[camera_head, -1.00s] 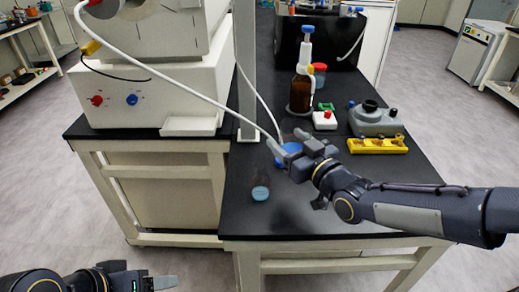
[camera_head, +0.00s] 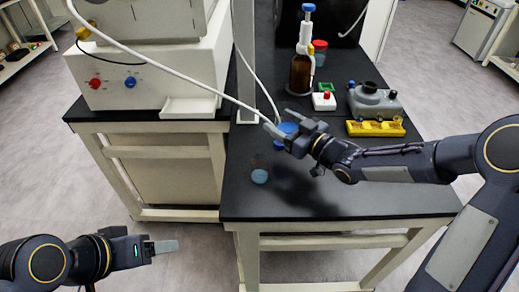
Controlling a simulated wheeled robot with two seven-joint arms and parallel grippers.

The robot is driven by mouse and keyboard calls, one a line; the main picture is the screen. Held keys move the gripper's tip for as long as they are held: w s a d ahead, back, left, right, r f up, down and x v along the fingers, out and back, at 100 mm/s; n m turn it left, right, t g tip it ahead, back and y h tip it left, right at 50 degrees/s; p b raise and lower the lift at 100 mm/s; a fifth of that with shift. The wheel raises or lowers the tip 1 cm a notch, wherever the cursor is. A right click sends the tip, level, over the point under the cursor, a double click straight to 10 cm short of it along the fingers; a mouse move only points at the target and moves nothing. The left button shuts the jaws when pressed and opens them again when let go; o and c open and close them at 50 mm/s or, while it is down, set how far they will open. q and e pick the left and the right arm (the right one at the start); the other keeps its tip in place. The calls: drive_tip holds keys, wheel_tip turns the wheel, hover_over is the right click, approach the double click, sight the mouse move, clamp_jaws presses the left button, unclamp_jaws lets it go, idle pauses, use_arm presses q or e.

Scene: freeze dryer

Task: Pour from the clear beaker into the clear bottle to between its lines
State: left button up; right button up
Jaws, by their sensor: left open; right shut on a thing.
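My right gripper (camera_head: 283,124) is shut on a see-through vessel with blue in it (camera_head: 289,128), which looks like the clear beaker. It is held above the black bench top, and the fingers hide part of it. A small clear vessel with pale blue at its base (camera_head: 259,176), apparently the clear bottle, stands on the bench to the left of and nearer than my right gripper. Its lines are too small to make out. My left gripper (camera_head: 165,247) is open and empty, low at the left, in front of the bench and away from both vessels.
A brown bottle with a blue-topped dispenser (camera_head: 301,72) stands farther back. A white block with a red knob (camera_head: 324,101), a grey device (camera_head: 374,101) and a yellow rack (camera_head: 376,128) stand on the right. A white hose (camera_head: 175,72) crosses above the bench.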

drive_tip(key=shift+s+a+r+n+b, duration=0.15)
drive_tip(key=shift+n+b, duration=0.15)
drive_tip(key=shift+n, duration=0.15)
drive_tip(key=shift+s+a+r+n+b, duration=0.15)
drive_tip(key=shift+n+b, duration=0.1)
drive_tip(key=shift+n, duration=0.2)
drive_tip(key=shift+f+b, duration=0.25)
drive_tip(key=shift+b, duration=0.15)
drive_tip(key=n+b, duration=0.1)
drive_tip(key=s+a+f+n+b, duration=0.1)
drive_tip(key=n+b, duration=0.1)
drive_tip(key=shift+s+a, duration=0.1)
drive_tip(key=shift+s+a+r+n+b, duration=0.1)
drive_tip(key=shift+r+n+b, duration=0.05)
drive_tip(key=shift+n+b, duration=0.2)
drive_tip(key=r+n, duration=0.2)
drive_tip(key=s+r+n+p, duration=0.1)
drive_tip(key=shift+a+r, duration=0.15)
drive_tip(key=shift+a, duration=0.25)
drive_tip(key=shift+w+f+n+b, duration=0.1)
drive_tip(key=shift+f+n+b, duration=0.2)
drive_tip(key=shift+n+b, duration=0.5)
drive_tip(key=shift+f+n+b, duration=0.3)
drive_tip(key=shift+n+b, duration=0.1)
drive_tip(key=shift+n, duration=0.75)
idle(2.6)
drive_tip(key=shift+r, duration=0.15)
idle(0.5)
